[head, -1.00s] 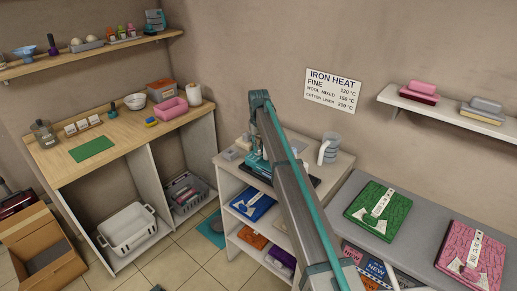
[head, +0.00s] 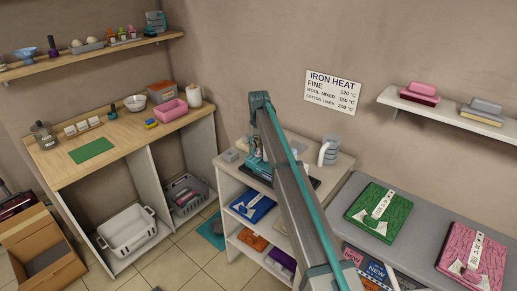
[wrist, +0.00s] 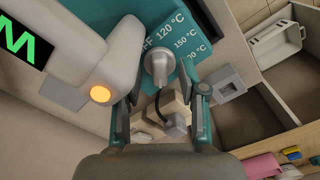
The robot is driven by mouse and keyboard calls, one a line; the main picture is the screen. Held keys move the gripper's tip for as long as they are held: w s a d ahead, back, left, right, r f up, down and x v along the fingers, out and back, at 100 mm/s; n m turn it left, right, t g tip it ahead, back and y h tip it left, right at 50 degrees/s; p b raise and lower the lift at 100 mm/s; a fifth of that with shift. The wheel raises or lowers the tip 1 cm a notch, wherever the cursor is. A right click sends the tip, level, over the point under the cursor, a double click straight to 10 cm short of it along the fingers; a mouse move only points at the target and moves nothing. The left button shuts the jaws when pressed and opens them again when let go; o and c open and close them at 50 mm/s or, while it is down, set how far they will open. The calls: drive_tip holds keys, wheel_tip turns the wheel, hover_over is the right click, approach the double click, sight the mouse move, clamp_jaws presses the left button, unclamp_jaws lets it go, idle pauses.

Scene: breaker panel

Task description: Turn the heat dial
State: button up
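The heat dial (wrist: 159,64) is a pale round knob with a raised grip, on a teal panel (wrist: 100,12). In the wrist view, printed marks beside it read 120 °C, 150 °C and a partly covered third value, with part of "OFF" at the left. My gripper (wrist: 163,92) is open, with one finger on each side below the dial in the picture. Nothing is between the fingertips that I can see them grip; I cannot tell whether they touch the dial. In the head view, the teal device (head: 258,168) is mostly behind my arm, and the dial is hidden.
A white housing with an orange light (wrist: 100,94) lies close to the left finger. A green-lit display (wrist: 17,42) is beyond it. A wall sign (head: 333,92) lists iron heat by fabric. Folded green cloth (head: 377,212) lies on the grey board at right.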

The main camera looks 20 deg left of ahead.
sight(258, 149)
wheel_tip(258, 149, up, 12)
idle(0.7)
